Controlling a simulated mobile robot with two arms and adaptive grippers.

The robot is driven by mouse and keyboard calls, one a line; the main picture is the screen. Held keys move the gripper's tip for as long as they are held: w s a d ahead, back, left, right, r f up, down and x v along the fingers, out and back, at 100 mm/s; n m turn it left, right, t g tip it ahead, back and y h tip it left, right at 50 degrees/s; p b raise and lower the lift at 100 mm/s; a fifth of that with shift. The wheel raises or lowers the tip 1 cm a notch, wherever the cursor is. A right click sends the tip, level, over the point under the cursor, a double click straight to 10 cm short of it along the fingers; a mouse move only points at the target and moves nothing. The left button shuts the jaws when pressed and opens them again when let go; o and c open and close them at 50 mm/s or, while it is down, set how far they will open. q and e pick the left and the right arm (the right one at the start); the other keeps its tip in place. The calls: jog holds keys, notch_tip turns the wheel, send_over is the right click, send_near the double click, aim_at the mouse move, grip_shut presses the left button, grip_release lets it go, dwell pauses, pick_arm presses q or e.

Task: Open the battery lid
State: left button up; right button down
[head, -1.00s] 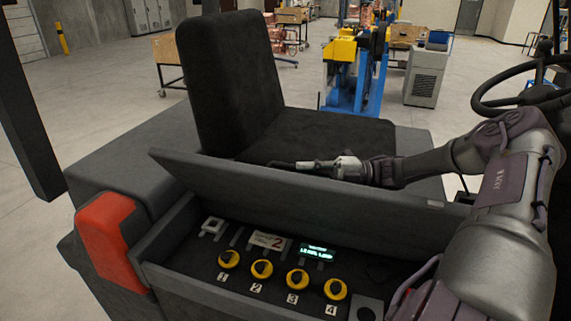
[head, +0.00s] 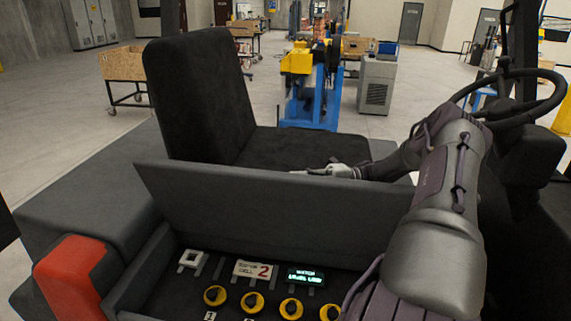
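The battery lid (head: 275,215) is a long dark grey panel. It stands raised, nearly upright, along the seat side of the open compartment (head: 135,282). My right arm comes in from the right and reaches over the lid. My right gripper (head: 308,172) is at the lid's upper edge, on the seat side. Its fingers are small and partly hidden by the lid, so I cannot tell whether they are open or touch it. My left gripper is not in view.
A black seat (head: 205,100) is behind the lid. A steering wheel (head: 530,75) is at the right, and a red corner piece (head: 72,275) at the left.

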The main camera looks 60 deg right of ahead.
jog(key=c, duration=1.1)
grip_release()
jog(key=shift+w+r, duration=0.25)
jog(key=shift+r, duration=0.25)
jog(key=shift+c, duration=0.2)
jog(key=shift+d, duration=0.2)
jog(key=shift+s+d, duration=0.15)
jog(key=shift+s, duration=0.15)
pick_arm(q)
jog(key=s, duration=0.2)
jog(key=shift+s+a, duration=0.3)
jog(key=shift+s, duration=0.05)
pick_arm(e)
jog(key=f+v, duration=0.1)
jog(key=v, duration=0.6)
jog(key=shift+d, duration=0.2)
jog(key=shift+w+a, duration=0.1)
